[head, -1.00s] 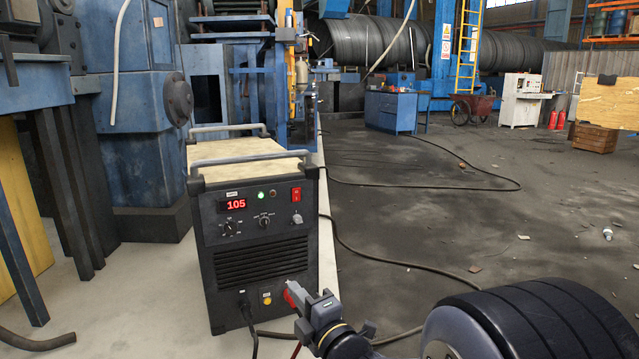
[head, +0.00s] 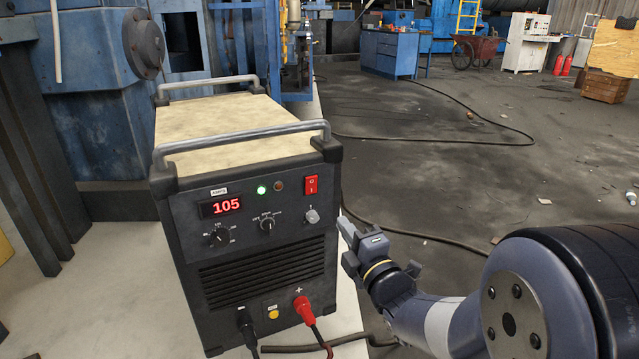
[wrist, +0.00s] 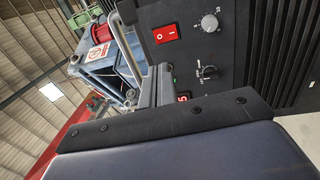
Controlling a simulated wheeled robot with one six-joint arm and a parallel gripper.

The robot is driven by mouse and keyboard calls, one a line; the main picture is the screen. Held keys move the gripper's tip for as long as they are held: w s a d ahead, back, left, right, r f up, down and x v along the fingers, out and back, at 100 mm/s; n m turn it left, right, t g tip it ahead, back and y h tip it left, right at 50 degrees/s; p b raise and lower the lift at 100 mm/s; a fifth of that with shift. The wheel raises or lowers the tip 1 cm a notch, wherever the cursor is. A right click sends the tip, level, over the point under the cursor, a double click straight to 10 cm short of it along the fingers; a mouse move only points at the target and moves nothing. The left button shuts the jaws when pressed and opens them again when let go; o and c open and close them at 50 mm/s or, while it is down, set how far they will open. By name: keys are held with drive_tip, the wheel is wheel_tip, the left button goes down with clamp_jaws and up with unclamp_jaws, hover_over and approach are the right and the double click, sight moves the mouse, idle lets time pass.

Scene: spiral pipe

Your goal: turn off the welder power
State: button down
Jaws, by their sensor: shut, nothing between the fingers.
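The welder (head: 262,265) is a black box with a pale top and two metal handles. Its red power switch (head: 311,186) sits at the upper right of the front panel, and shows in the wrist view (wrist: 167,34) with O and I marks. The display (head: 221,206) reads a lit red 105. A green lamp (head: 261,189) is lit beside a dark one. My gripper (head: 344,224) is shut and empty, below and right of the switch. In the wrist view its fingers (wrist: 158,78) point toward the panel and partly hide the display.
Knobs (head: 267,224) sit left of and below the switch. Black and red cables (head: 310,312) leave the panel's lower part. Blue machinery (head: 100,120) stands behind and left. A hose (head: 440,238) lies on the otherwise fairly open floor at right.

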sight(311, 182)
idle(0.3)
drive_tip(key=b+x, duration=0.1)
drive_tip(key=x, duration=1.3)
drive_tip(key=shift+b, duration=0.35)
drive_tip(key=shift+w+b, duration=0.15)
drive_tip(key=shift+b, duration=0.25)
drive_tip(key=shift+r, duration=0.15)
